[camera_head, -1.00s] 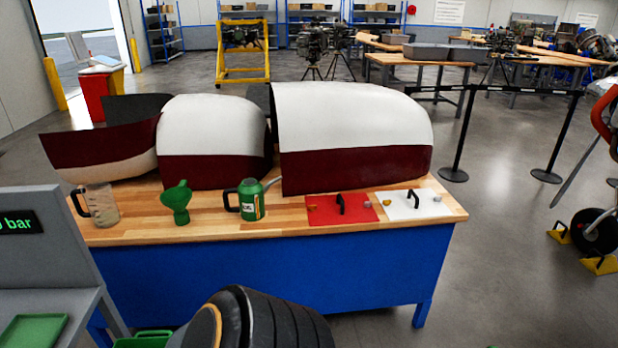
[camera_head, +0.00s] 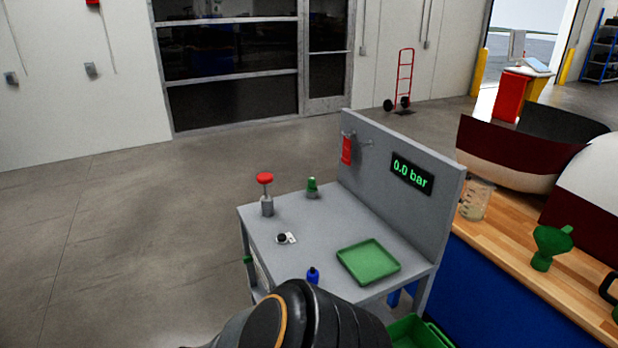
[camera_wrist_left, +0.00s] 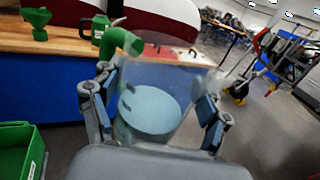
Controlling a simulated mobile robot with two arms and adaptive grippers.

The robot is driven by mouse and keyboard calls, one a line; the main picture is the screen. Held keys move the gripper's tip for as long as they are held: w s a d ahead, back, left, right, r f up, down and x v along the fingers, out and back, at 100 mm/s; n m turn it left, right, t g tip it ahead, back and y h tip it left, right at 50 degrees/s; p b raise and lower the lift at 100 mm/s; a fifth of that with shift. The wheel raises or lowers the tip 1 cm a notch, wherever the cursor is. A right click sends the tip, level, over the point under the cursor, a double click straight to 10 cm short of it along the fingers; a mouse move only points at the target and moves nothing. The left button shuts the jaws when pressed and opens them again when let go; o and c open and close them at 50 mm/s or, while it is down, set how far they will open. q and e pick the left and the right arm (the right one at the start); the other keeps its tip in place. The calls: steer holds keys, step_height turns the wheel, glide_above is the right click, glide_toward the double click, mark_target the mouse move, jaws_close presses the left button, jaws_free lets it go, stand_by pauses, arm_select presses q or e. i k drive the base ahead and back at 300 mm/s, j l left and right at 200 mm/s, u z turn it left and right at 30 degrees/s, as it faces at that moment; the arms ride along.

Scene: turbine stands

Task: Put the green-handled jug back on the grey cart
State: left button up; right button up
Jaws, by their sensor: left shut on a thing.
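In the left wrist view, my left gripper (camera_wrist_left: 155,112) is shut on a clear jug (camera_wrist_left: 160,75) with a green handle (camera_wrist_left: 122,40). Its fingers are on both sides of the jug, and a pale blue round surface shows inside it; I cannot tell whether that is liquid. The held jug does not show in the head view. A grey table-like unit (camera_head: 300,235) with an upright panel stands in the middle of the head view; no wheels show, so I cannot tell whether it is the cart. My right gripper is not in view.
On the grey unit are a green tray (camera_head: 369,262), a red-topped post (camera_head: 265,192) and small parts. The wooden bench (camera_head: 505,255) at right holds another clear jug (camera_head: 476,202) and a green funnel (camera_head: 549,246). A green bin (camera_head: 418,333) is low in front. Floor at left is clear.

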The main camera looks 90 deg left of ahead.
mark_target(331, 219)
steer(key=i+j+u, duration=0.15)
steer(key=u, duration=1.75)
steer(key=i+l+u, duration=0.1)
steer(key=i, duration=0.3)
steer(key=i+l+u, duration=0.15)
steer(key=i, duration=0.2)
